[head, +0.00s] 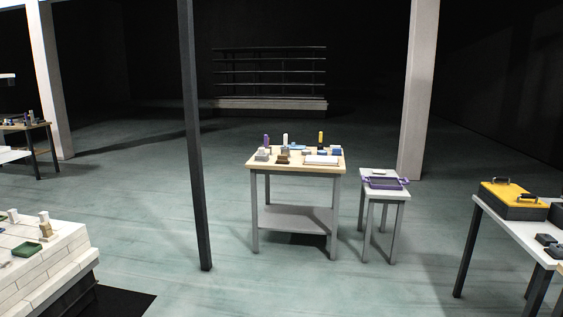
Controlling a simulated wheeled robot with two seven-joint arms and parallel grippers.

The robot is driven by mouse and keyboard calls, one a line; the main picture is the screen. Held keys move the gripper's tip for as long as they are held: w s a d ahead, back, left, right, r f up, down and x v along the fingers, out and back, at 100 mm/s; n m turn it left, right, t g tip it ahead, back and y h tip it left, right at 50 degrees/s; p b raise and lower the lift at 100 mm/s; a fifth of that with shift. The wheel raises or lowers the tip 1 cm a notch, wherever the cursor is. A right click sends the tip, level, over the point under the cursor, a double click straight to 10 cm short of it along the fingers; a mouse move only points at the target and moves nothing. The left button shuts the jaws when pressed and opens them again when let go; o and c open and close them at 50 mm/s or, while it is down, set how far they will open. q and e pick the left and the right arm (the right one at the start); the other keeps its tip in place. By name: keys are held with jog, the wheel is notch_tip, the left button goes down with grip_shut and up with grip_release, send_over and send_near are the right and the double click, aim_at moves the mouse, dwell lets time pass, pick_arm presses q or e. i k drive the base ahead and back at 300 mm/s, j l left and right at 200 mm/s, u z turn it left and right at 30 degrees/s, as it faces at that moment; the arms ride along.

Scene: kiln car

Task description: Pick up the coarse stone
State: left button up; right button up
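Neither of my grippers is in view. A small wooden-topped table (258,166) stands in the middle of the room, some way off. Several small things stand on it, among them grey blocks (262,156), a brown piece (283,160) and a flat white-topped slab (321,160). Purple, white and yellow-black upright items stand along its back. The things are too small to tell which one is the coarse stone.
A dark post (196,150) stands left of the table. A stool (397,193) with a purple tray (386,183) is at its right. A white brick stack (50,262) is front left; a bench (510,226) with a yellow-lidded box (508,196) is right. Open floor lies before the table.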

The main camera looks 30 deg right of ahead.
aim_at(282, 158)
jog(key=i+l+z, duration=0.6)
jog(key=i, duration=0.2)
jog(key=i+l+z, duration=0.1)
jog(key=i+z, duration=0.45)
jog(key=i, duration=0.3)
jog(key=i+l, duration=0.1)
jog(key=i, duration=1.3)
jog(key=i+l+u, duration=0.2)
jog(key=i+u, duration=0.25)
jog(key=i, duration=0.2)
jog(key=i+l+u, duration=0.45)
jog(key=i, duration=0.15)
jog(key=i+l+u, duration=0.5)
